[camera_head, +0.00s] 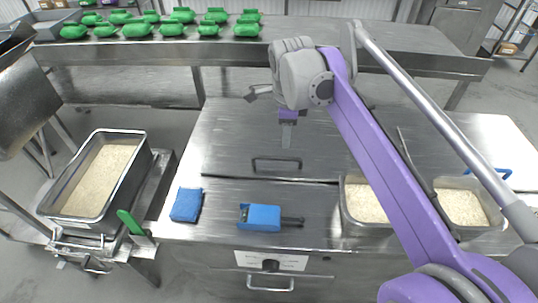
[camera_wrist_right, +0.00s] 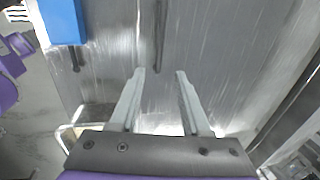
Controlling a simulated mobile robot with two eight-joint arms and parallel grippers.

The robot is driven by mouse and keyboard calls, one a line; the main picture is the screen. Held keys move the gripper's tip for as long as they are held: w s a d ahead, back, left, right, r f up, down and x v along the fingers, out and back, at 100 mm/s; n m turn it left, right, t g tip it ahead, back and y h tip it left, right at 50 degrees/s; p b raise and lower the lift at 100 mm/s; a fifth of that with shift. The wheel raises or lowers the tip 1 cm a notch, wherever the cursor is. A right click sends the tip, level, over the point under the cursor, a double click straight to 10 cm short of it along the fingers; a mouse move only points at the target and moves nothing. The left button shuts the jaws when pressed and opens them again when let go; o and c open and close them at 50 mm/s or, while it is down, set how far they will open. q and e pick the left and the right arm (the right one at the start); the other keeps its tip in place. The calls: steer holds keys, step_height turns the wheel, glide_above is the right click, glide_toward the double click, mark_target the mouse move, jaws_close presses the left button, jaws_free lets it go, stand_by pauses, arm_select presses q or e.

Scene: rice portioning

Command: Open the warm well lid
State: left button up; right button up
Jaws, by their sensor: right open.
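The warm well lid (camera_head: 225,150) is a flat steel panel lying closed on the steel counter, with a dark bar handle (camera_head: 277,160) near its front edge. My right gripper (camera_head: 287,140) points down above the lid, just behind the handle as the head view shows it. In the right wrist view the gripper (camera_wrist_right: 158,72) is open and empty. The handle (camera_wrist_right: 160,35) shows there as a thin bar ahead of the fingertips, between their lines and apart from them. My left gripper is out of view.
A rice pan (camera_head: 140,170) stands at left, near a green-handled tool (camera_head: 130,222). A blue cloth (camera_head: 187,204) and a blue device (camera_head: 260,217) lie in front of the lid. Two rice pans (camera_head: 345,215) (camera_head: 497,222) sit at right. Green bundles (camera_head: 138,30) line the back table.

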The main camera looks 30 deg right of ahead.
mark_target(285, 159)
steer(key=f, duration=0.3)
steer(key=w+f, duration=0.1)
steer(key=f, duration=0.2)
steer(key=d+f+b, duration=0.1)
steer(key=f, duration=0.3)
steer(key=shift+w+d, duration=0.1)
steer(key=shift+w, duration=0.15)
jaws_close()
stand_by(0.9)
